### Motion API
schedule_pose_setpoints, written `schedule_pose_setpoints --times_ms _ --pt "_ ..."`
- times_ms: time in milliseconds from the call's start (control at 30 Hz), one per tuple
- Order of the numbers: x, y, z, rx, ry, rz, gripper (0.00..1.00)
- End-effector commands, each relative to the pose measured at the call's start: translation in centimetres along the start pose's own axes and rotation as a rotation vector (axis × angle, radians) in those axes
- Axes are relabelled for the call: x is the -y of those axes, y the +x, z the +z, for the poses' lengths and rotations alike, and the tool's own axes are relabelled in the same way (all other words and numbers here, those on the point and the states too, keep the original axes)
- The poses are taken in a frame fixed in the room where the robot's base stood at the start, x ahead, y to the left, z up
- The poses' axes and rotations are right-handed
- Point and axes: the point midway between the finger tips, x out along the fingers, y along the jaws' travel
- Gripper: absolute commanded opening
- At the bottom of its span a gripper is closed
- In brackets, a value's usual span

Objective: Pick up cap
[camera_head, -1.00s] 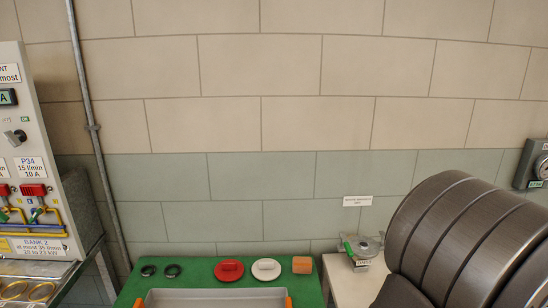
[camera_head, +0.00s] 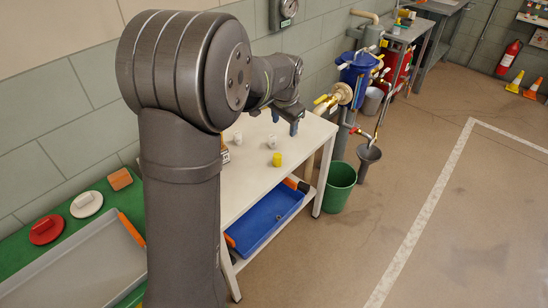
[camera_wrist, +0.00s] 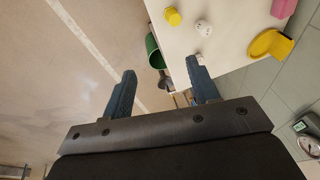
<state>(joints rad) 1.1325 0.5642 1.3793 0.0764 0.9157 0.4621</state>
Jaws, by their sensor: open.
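I cannot tell for certain which piece is the cap. A small yellow cap-like piece (camera_head: 277,160) stands on the white table (camera_head: 254,185), and a white one (camera_head: 271,142) is close behind it. Both show at the top of the wrist view, the yellow piece (camera_wrist: 173,17) left of the white piece (camera_wrist: 202,28). My gripper (camera_head: 286,121) is above the far part of the table. In the wrist view its two blue fingers (camera_wrist: 161,70) are spread apart with nothing between them. Part of the table is hidden behind my arm.
Another small white piece (camera_head: 238,138) is farther left on the table. A yellow bracket-like part (camera_wrist: 270,45) and a pink block (camera_wrist: 284,8) show in the wrist view. A blue tray (camera_head: 262,222) is below; a green bucket (camera_head: 339,187) and brass valve (camera_head: 342,93) stand beyond.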

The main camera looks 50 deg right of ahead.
Motion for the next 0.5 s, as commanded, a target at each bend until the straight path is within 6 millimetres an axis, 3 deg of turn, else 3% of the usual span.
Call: schedule_pose_setpoints --times_ms 33,200,367,500 --pt "1.2 2.1 0.8 -0.014 -0.016 0.043 0.55" --pt "4.3 6.8 2.3 -0.105 -0.050 0.143 0.55" --pt "6.0 8.9 3.0 -0.159 -0.071 0.172 0.55" --pt "6.0 10.5 2.9 -0.169 -0.072 0.177 0.55"
